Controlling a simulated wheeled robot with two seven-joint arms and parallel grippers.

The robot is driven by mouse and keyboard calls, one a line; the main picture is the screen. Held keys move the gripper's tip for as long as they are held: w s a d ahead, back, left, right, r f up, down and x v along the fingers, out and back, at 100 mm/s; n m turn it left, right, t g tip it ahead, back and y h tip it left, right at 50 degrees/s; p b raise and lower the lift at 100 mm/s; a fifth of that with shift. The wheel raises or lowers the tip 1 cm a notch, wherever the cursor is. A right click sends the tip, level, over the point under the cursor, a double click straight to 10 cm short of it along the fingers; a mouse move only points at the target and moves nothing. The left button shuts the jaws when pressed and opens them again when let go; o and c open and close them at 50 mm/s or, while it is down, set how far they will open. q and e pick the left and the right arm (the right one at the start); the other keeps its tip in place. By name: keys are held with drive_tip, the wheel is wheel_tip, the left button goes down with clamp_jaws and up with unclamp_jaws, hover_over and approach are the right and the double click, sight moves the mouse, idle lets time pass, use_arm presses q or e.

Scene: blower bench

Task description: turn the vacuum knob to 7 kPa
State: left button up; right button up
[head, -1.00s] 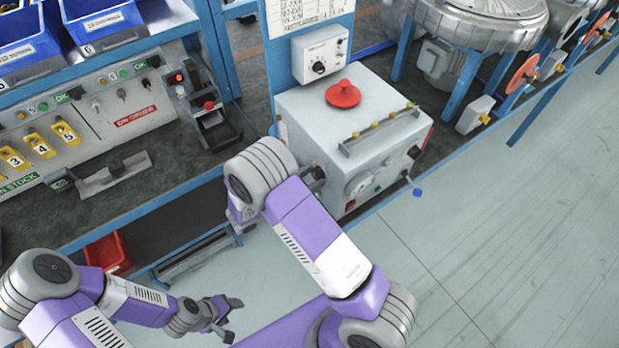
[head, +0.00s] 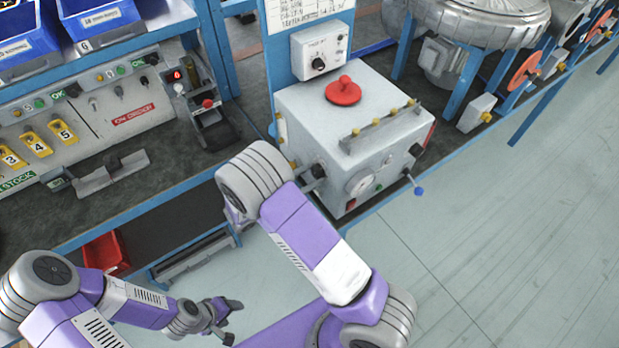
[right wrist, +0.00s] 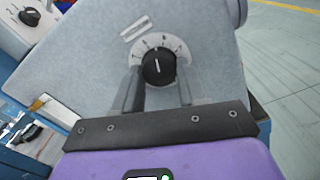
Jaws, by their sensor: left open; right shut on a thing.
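The black vacuum knob (right wrist: 158,66) sits on a round white dial (right wrist: 174,42) on the grey cabinet face, in the right wrist view. Its white pointer line stands nearly upright; the dial figures are too small to read. My right gripper (right wrist: 157,88) is shut on the knob, one finger on each side. In the head view the right gripper is largely hidden behind my own arm, by the front of the grey cabinet (head: 310,112). My left gripper (head: 228,320) is open and empty, low above the floor, away from the cabinet.
The cabinet carries a red handle on top (head: 343,91), a rail with yellow knobs (head: 380,126) and a blue-tipped lever (head: 419,191). A small control box (head: 320,50) with another black knob stands behind. Floor at right is clear.

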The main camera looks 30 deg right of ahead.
drive_tip(key=m+b, duration=0.3)
drive_tip(key=m, duration=0.3)
drive_tip(key=shift+f, duration=0.15)
drive_tip(key=m+b, duration=0.2)
drive_tip(key=m, duration=0.3)
drive_tip(key=shift+w+b, duration=0.1)
drive_tip(key=shift+b, duration=0.2)
drive_tip(key=shift+m, duration=0.4)
drive_tip(key=shift+r, duration=0.2)
drive_tip(key=o, duration=1)
drive_tip(key=shift+o, duration=0.2)
drive_tip(key=shift+a, duration=0.1)
drive_tip(key=a, duration=0.7)
drive_tip(key=shift+s+a+p, duration=0.25)
drive_tip(key=shift+s+p, duration=0.05)
drive_tip(key=shift+p, duration=0.15)
